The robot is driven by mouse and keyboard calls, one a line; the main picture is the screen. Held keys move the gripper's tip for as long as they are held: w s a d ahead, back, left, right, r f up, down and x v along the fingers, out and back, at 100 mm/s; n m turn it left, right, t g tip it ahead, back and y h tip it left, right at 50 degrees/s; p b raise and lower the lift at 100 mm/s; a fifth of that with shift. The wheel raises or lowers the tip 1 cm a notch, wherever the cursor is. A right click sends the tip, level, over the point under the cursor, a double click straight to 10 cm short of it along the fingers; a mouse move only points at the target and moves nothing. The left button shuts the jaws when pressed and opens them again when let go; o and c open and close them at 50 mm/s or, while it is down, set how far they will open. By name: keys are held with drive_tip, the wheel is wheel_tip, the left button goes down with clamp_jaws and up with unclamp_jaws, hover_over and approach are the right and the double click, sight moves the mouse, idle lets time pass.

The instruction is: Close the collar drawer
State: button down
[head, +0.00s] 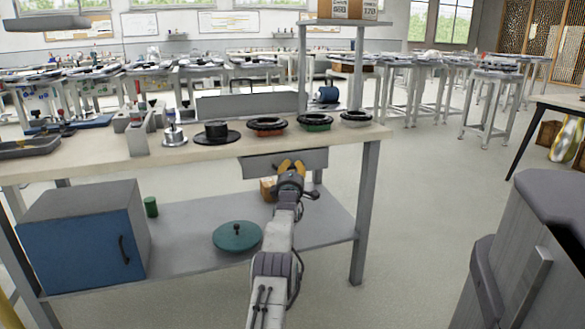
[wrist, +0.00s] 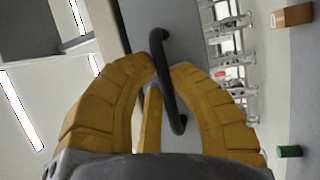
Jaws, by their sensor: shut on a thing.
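The collar drawer (head: 318,158) is a grey drawer under the right part of the workbench's front edge. How far it stands out is hard to tell in the head view. My gripper (head: 291,165), with yellow fingers, is at the middle of its front and covers the handle there. In the wrist view, the black bar handle (wrist: 166,85) runs between the fingers of my gripper (wrist: 163,68), which are shut on it. The grey drawer front (wrist: 185,38) lies just behind the handle.
The bench top (head: 70,157) holds several dark rings and a grey tray (head: 28,147). Below, the shelf carries a blue-fronted cabinet (head: 84,245), a green lidded disc (head: 237,237) and a green can (head: 151,207). A bench leg (head: 365,215) stands right of my arm; open floor lies beyond.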

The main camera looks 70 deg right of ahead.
drive_tip(key=shift+w, duration=0.3)
drive_tip(key=c, duration=1.1)
unclamp_jaws()
drive_tip(key=shift+d, duration=0.1)
drive_tip(key=shift+s, duration=0.1)
drive_tip(key=shift+s+a, duration=0.1)
drive_tip(key=shift+a, duration=0.15)
drive_tip(key=shift+v, duration=5.75)
drive_tip(key=shift+f, duration=0.1)
